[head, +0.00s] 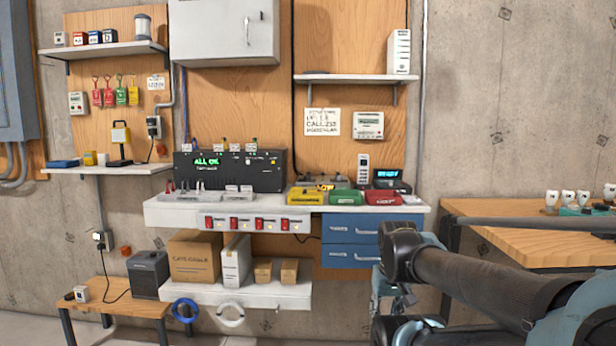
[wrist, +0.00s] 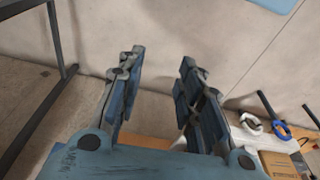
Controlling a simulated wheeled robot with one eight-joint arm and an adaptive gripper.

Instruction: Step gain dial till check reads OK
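A black panel unit (head: 229,170) stands at the back of the white bench (head: 180,215). Its display (head: 208,161) shows green text reading ALL OK, with a smaller line below too small to read. Several small knobs or switches sit on its front and top. I cannot tell which one is the gain dial. My gripper (wrist: 160,60) is open and empty in the wrist view, with its two blue fingers apart and pointing at bare wall. In the head view my arm is at the lower right, away from the panel unit and in front of the blue drawers.
Yellow, green and red cases (head: 345,197) lie on the bench's right part. Blue drawers (head: 350,240) are below. A lower shelf (head: 290,297) holds boxes; blue (wrist: 282,130) and white rings hang there.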

